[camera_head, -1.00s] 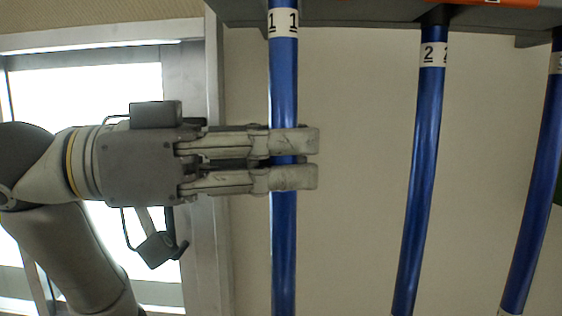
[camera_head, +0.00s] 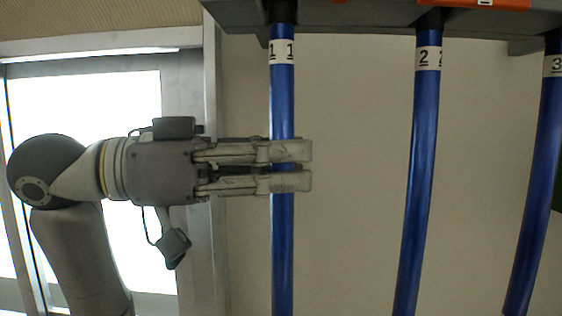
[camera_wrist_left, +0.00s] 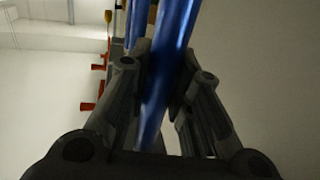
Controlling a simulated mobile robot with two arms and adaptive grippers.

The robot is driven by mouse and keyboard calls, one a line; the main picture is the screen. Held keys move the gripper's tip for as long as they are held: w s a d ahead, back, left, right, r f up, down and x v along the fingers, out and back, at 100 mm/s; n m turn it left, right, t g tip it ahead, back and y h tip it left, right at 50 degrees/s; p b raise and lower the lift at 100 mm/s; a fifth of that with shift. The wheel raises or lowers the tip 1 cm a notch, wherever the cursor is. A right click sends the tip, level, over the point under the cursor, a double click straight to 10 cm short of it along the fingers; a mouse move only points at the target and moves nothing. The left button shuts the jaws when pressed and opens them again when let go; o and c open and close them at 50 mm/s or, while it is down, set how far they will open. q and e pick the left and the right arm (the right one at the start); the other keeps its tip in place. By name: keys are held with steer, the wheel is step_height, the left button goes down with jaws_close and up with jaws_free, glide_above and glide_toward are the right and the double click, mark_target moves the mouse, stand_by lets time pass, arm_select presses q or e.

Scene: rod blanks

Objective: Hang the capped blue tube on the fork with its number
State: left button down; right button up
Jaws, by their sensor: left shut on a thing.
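The blue tube labelled 1 (camera_head: 283,100) stands upright in the head view, its number band near its upper end. That end reaches the grey rack (camera_head: 350,14) along the top edge; I cannot tell whether a fork bears it. My left gripper (camera_head: 292,167) comes in from the left and is shut on this tube below the band. In the left wrist view the tube (camera_wrist_left: 172,50) runs between the fingers (camera_wrist_left: 160,110). The tube's lower end and its cap are not clearly visible. My right gripper is not in view.
Blue tubes labelled 2 (camera_head: 424,130) and 3 (camera_head: 541,150) hang to the right, with a clear gap beside tube 1. A pale wall is behind them. A metal frame (camera_head: 210,200) and bright panes are at left. Red pegs (camera_wrist_left: 88,106) show in the left wrist view.

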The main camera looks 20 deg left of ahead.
arm_select(q)
steer(key=c, duration=1.2)
jaws_free()
steer(key=shift+c, duration=0.2)
steer(key=v, duration=1.2)
